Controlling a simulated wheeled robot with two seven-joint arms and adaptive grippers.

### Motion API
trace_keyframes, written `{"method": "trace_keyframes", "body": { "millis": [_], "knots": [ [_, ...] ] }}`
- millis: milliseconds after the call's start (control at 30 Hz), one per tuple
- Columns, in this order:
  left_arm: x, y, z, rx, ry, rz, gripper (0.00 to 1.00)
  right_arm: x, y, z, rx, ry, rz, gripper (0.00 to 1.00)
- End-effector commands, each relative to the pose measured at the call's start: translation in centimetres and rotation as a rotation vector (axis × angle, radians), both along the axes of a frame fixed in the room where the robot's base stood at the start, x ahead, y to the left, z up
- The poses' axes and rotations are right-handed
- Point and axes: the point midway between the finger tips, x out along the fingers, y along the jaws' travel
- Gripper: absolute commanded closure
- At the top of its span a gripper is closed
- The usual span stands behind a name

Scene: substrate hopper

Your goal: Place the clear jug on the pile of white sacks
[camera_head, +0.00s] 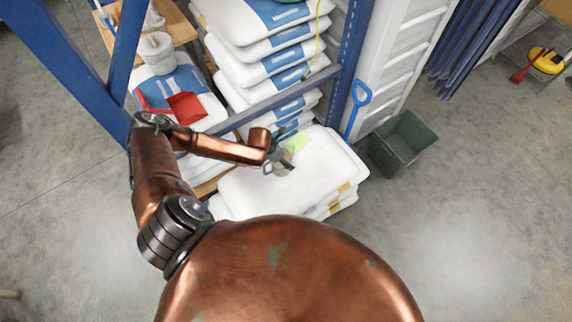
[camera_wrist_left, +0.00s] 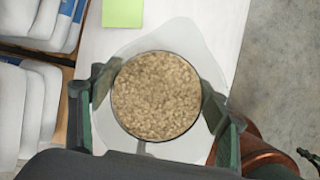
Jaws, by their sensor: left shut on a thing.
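The clear jug (camera_wrist_left: 190,45) is between the fingers of my left gripper (camera_wrist_left: 157,92) in the left wrist view. Brown granules (camera_wrist_left: 156,96) show through its round opening. In the head view my left gripper (camera_head: 273,161) is over the pile of white sacks (camera_head: 310,182), and a small part of the jug (camera_head: 285,169) shows beside it. The gripper is shut on the jug. The top sack (camera_wrist_left: 225,20) also shows behind the jug in the wrist view. I cannot tell whether the jug touches the sack. My right gripper is not in view.
A green note (camera_head: 297,142) lies on the top sack beside the gripper. A blue rack beam (camera_head: 270,103) crosses behind, with stacked sacks (camera_head: 262,68) beyond. A red scoop (camera_head: 186,107) and white tub (camera_head: 157,48) are left. A dark green bin (camera_head: 402,143) stands on the floor right.

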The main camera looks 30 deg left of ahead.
Motion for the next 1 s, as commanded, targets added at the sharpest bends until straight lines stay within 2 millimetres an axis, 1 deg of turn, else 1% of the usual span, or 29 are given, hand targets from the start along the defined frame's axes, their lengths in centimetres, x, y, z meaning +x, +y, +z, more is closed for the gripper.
{"method": "trace_keyframes", "body": {
  "millis": [267, 433, 467, 500, 667, 700, 900, 933, 1000],
  "knots": [
    [0.0, -1.4, -1.7, -0.001, 0.001, 0.001, 0.66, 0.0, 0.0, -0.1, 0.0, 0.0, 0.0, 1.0],
    [0.1, -1.2, -4.1, 0.0, 0.0, 0.002, 0.66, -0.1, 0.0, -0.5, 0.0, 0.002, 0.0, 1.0],
    [0.1, -1.2, -4.4, 0.001, -0.001, 0.002, 0.66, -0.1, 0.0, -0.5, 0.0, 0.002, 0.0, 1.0],
    [0.1, -1.1, -4.5, 0.002, -0.002, 0.001, 0.71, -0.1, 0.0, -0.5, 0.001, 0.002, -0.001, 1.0],
    [0.1, -1.1, -4.4, 0.003, -0.002, 0.0, 0.72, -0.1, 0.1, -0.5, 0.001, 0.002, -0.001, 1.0],
    [0.0, -1.1, -4.5, 0.002, 0.0, 0.001, 0.29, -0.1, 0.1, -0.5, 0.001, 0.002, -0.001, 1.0],
    [0.0, -1.1, -4.4, 0.002, 0.0, 0.001, 0.15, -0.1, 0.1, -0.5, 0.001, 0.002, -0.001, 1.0],
    [0.0, -1.1, -4.4, 0.002, 0.0, 0.001, 0.13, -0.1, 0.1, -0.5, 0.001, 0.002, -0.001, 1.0],
    [0.0, -1.1, -4.4, 0.002, 0.0, 0.001, 0.13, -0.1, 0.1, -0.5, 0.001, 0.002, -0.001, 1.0]
  ]
}}
